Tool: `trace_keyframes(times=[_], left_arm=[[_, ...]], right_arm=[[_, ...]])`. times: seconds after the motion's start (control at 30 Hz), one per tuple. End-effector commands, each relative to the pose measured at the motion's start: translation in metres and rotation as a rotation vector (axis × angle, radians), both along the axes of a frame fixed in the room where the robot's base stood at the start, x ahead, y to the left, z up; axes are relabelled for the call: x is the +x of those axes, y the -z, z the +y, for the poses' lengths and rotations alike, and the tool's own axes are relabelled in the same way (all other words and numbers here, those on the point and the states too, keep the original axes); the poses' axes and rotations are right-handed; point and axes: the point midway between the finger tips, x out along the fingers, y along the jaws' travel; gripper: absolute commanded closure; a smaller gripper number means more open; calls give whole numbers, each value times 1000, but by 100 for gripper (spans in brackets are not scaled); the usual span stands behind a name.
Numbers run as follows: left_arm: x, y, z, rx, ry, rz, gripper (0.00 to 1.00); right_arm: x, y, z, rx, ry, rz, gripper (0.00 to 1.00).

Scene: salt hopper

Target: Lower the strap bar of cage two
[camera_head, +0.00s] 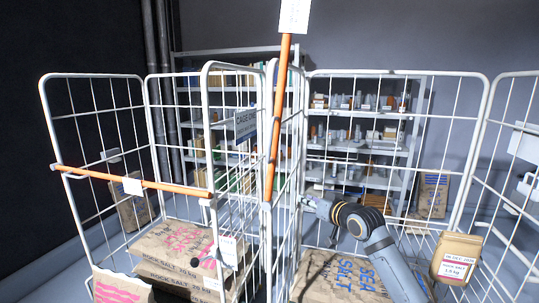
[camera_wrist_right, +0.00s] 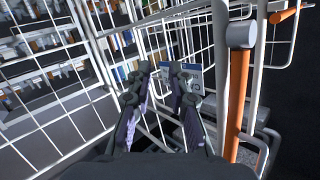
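Cage two (camera_head: 385,73) is the right white wire cage in the head view; its number is not readable. Its orange strap bar (camera_head: 280,110) stands nearly upright at the cage's left front post, with a white tag (camera_head: 294,15) at the top. The bar also shows at the right of the wrist view (camera_wrist_right: 238,100), with a grey end cap. My right gripper (camera_head: 304,203) is right of the bar's lower end, apart from it. In the wrist view its fingers (camera_wrist_right: 162,72) are spread with nothing held between them. My left gripper is not in view.
The left cage (camera_head: 92,76) has its orange bar (camera_head: 135,183) lying across the front. A sign (camera_head: 245,122) hangs on its side mesh. Rock salt sacks (camera_head: 165,247) lie inside it, and a sea salt sack (camera_head: 340,280) lies in the right cage. Shelves (camera_head: 355,115) stand behind.

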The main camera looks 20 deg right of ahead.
Motion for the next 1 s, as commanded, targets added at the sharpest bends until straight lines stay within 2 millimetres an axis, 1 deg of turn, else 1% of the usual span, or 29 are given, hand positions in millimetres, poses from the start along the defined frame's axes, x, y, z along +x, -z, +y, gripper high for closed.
trace_keyframes(times=[0.03, 0.07, 0.1, 0.13, 0.2, 0.3, 0.4, 0.57, 0.77, 1.0], left_arm=[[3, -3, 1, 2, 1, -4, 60], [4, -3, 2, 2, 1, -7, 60], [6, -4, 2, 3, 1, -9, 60], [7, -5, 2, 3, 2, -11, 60], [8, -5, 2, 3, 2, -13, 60], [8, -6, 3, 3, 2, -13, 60], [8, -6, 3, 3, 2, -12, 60], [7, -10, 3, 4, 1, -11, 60], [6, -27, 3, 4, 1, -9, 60], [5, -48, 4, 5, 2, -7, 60]], right_arm=[[-15, -60, 17, -16, -49, -72, 81], [-26, -88, 28, -25, -77, -106, 81], [-41, -118, 41, -39, -113, -143, 81], [-52, -138, 51, -49, -137, -168, 81], [-75, -171, 70, -73, -184, -210, 81], [-97, -194, 85, -99, -223, -241, 81], [-104, -200, 91, -106, -235, -249, 81], [-100, -202, 92, -103, -237, -250, 81], [-77, -205, 103, -95, -240, -247, 81], [-33, -204, 119, -97, -237, -248, 81]])
